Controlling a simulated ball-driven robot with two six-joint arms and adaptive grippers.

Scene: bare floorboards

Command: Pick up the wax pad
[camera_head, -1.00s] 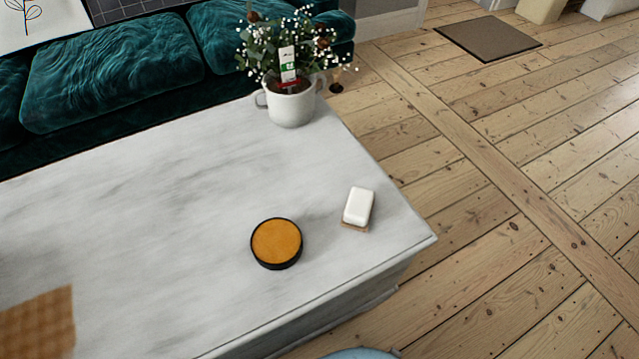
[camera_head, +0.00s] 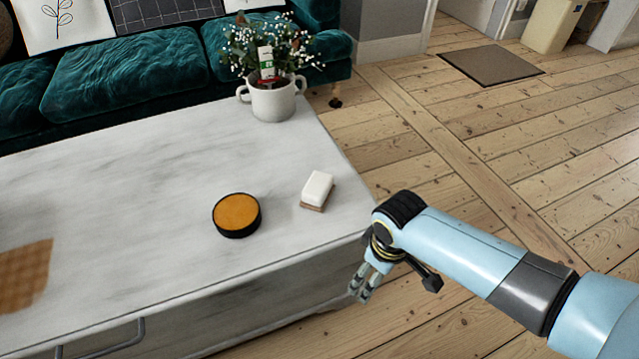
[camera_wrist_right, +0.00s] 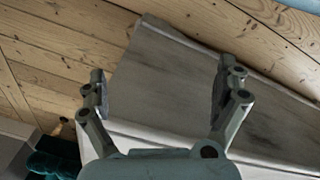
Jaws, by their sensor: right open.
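The wax pad (camera_head: 237,213) is most likely the round orange disc in a black rim, lying on the pale grey table (camera_head: 110,190) near its front edge. My right gripper (camera_head: 361,288) is off the table's right front corner, pointing down, apart from the disc and to its right. In the right wrist view its two fingers (camera_wrist_right: 160,88) are spread with nothing between them. That view shows the table's side and floor, but not the disc. My left gripper is not in view.
A white block on a brown base (camera_head: 317,190) lies right of the disc. A white flower pot (camera_head: 272,101) stands at the table's back right. A brown woven mat (camera_head: 24,275) lies at the left. A teal sofa (camera_head: 130,75) is behind. Floorboards at right are open.

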